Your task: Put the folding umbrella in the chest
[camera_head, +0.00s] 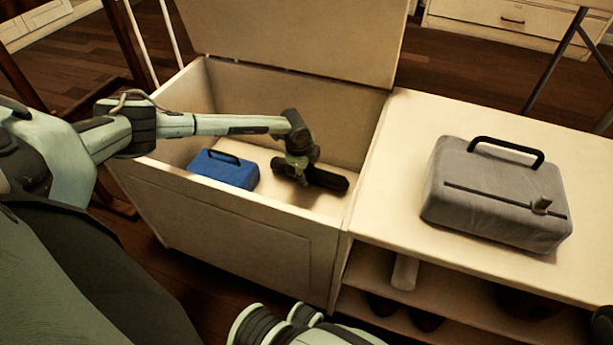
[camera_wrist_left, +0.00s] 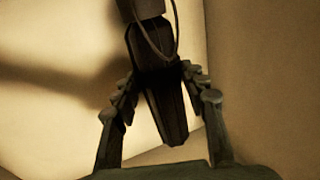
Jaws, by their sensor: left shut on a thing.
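The open chest (camera_head: 225,226) stands with its lid raised at the back. The black folding umbrella (camera_head: 326,178) is inside the chest, low near its right end. My left gripper (camera_head: 297,165) reaches down into the chest and is shut on the umbrella. In the left wrist view, the umbrella (camera_wrist_left: 160,95) lies between the two fingers, with a strap loop at its upper end. I cannot tell whether the umbrella touches the chest floor. My right gripper is out of view.
A blue bag (camera_head: 224,169) with a dark handle lies in the chest, left of my left gripper. A grey bag (camera_head: 497,193) lies on the bench top (camera_head: 405,150) to the right. Shoes (camera_head: 426,318) and a light roll (camera_head: 405,272) are on the shelf below.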

